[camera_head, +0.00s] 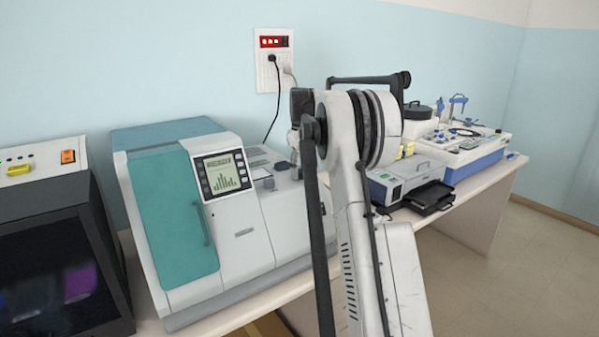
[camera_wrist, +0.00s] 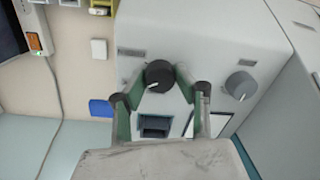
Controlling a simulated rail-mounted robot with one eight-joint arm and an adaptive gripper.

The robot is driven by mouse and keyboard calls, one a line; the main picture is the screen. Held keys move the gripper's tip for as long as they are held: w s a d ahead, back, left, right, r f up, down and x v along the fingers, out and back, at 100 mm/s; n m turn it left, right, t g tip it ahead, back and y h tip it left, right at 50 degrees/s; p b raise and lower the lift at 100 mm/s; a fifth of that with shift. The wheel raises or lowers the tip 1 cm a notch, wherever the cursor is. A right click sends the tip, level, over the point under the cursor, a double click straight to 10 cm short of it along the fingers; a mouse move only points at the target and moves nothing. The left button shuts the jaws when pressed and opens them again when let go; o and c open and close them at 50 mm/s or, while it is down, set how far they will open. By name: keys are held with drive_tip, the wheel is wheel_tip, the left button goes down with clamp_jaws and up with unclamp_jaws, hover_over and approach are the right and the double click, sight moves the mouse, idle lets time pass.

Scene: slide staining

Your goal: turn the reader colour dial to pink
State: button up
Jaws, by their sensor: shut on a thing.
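In the wrist view a black round dial (camera_wrist: 159,74) with a white pointer mark sits on the face of a white housing (camera_wrist: 205,35). The pointer faces toward the lower left. My gripper (camera_wrist: 162,78) has its two fingers on either side of this dial, closed on it. A second, grey dial (camera_wrist: 240,85) with a white mark sits to the right, apart from the fingers. No colour labels can be read around either dial. In the head view my arm hides the gripper and the dial.
Below the black dial is a dark recessed slot (camera_wrist: 155,125). In the head view a teal-and-white machine (camera_head: 175,205) with a small screen stands left of my arm, beside a dark-fronted box (camera_head: 50,260). A grey device (camera_head: 405,178) and black tray (camera_head: 428,198) stand right.

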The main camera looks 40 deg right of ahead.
sight(300, 171)
idle(0.3)
drive_tip(key=o, duration=1.1)
drive_tip(key=r, duration=1.2)
drive_tip(key=shift+w+d, duration=0.1)
drive_tip(key=shift+d, duration=0.25)
drive_tip(key=shift+a, duration=0.15)
